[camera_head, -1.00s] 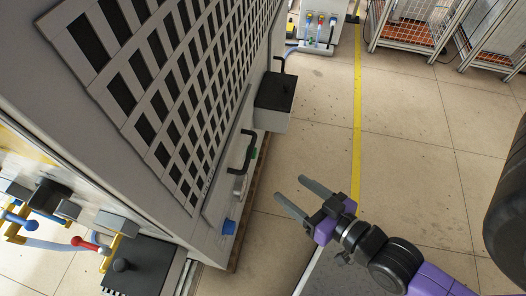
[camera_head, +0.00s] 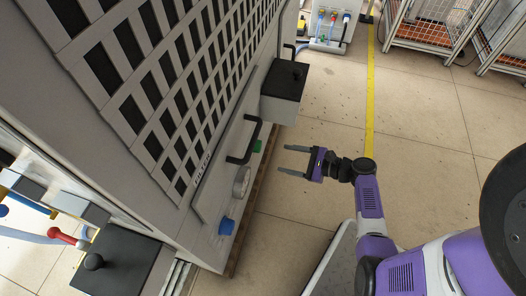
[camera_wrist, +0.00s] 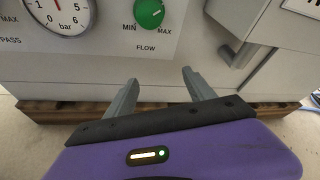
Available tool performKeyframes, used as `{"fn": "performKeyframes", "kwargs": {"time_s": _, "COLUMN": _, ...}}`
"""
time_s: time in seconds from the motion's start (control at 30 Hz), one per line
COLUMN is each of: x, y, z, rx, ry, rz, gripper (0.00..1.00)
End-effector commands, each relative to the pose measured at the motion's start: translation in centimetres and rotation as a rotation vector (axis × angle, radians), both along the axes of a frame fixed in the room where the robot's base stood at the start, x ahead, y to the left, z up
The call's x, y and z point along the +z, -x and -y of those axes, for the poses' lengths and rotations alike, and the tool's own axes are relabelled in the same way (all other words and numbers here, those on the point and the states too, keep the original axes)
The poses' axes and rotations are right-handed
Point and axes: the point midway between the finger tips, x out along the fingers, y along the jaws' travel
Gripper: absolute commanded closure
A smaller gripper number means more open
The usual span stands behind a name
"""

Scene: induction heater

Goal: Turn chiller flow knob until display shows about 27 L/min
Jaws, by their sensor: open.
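The green flow knob (camera_wrist: 149,13) is on the pale panel in the wrist view, above "FLOW" and between "MIN" and "MAX", with a white pointer mark. In the head view the green knob (camera_head: 257,146) shows on the side of the large grey cabinet. My gripper (camera_head: 286,159) is open and empty, to the right of the cabinet and apart from it. In the wrist view its two fingers (camera_wrist: 157,84) point at the panel below the knob and do not touch it. I cannot see a flow display reading in either view.
A round bar gauge (camera_wrist: 58,14) is left of the knob; it also shows in the head view (camera_head: 242,181). A black handle (camera_head: 246,142), a blue fitting (camera_head: 226,226) and a protruding black-topped box (camera_head: 286,82) are on the cabinet. The floor (camera_head: 300,200) is clear.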

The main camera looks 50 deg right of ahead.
Motion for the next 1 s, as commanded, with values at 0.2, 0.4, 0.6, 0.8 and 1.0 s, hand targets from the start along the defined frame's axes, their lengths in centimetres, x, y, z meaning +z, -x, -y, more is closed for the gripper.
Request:
{"fn": "performKeyframes", "kwargs": {"time_s": 0.2, "x": 4.4, "y": -0.5, "z": -1.2, "rx": 0.067, "ry": -0.391, "rz": 0.178, "gripper": 0.37}}
{"fn": "performKeyframes", "kwargs": {"time_s": 0.4, "x": 5.3, "y": -1.1, "z": -1.9, "rx": 0.094, "ry": -0.467, "rz": 0.211, "gripper": 0.37}}
{"fn": "performKeyframes", "kwargs": {"time_s": 0.6, "x": 5.1, "y": -3.8, "z": -3.0, "rx": 0.097, "ry": -0.464, "rz": 0.209, "gripper": 0.37}}
{"fn": "performKeyframes", "kwargs": {"time_s": 0.8, "x": 5.1, "y": -6.4, "z": -4.0, "rx": 0.094, "ry": -0.462, "rz": 0.207, "gripper": 0.37}}
{"fn": "performKeyframes", "kwargs": {"time_s": 1.0, "x": 5.3, "y": -7.6, "z": -4.4, "rx": 0.092, "ry": -0.463, "rz": 0.208, "gripper": 0.37}}
